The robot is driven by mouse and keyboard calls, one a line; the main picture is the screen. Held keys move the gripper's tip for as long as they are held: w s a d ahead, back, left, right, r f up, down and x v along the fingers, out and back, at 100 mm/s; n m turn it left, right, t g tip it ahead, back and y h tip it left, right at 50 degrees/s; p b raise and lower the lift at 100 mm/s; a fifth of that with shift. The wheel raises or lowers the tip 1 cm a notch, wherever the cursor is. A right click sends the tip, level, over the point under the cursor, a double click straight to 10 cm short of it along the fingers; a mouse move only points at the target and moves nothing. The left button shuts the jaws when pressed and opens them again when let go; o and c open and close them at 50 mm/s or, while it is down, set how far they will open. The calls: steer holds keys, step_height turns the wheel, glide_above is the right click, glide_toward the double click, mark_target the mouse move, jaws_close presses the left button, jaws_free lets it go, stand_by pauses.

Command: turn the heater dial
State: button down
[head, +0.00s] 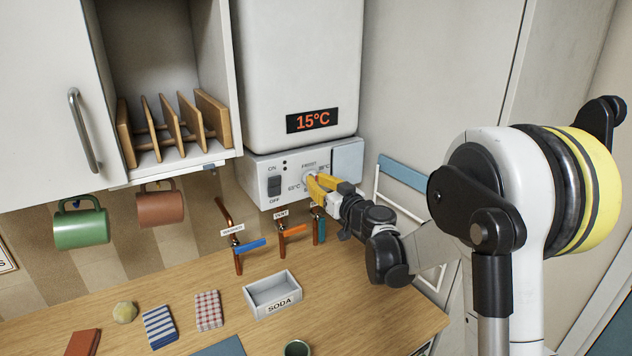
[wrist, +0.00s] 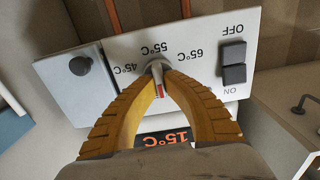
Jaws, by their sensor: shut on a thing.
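The heater dial (wrist: 160,69) is a small grey knob on the white control panel (head: 259,186) under the heater. My gripper (wrist: 158,75) has its yellow fingertips shut on the dial, one on each side. In the head view my gripper (head: 312,182) reaches the panel from the right and hides most of the dial. The wrist view is upside down. A red mark on the dial points towards the heater display, away from the 55°C label. The display (head: 312,120) reads 15°C.
An ON/OFF switch (head: 274,186) is left of the dial. Pipes with coloured valve levers (head: 250,245) hang below. A SODA tray (head: 272,293) and folded cloths (head: 208,310) lie on the wooden counter (head: 370,325). Mugs (head: 80,228) hang at left under an open cabinet.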

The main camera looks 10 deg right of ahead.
steer(key=m+b, duration=0.1)
steer(key=m, duration=0.4)
steer(key=shift+d, duration=0.1)
steer(key=m+b, duration=0.1)
steer(key=m, duration=0.6)
steer(key=shift+d+f, duration=0.1)
steer(key=m, duration=0.6)
steer(key=shift+f+b, duration=0.15)
steer(key=shift+b, duration=0.25)
steer(key=m, duration=0.5)
steer(key=shift+m, duration=0.3)
steer(key=c, duration=1.5)
jaws_free()
steer(key=shift+f, duration=0.1)
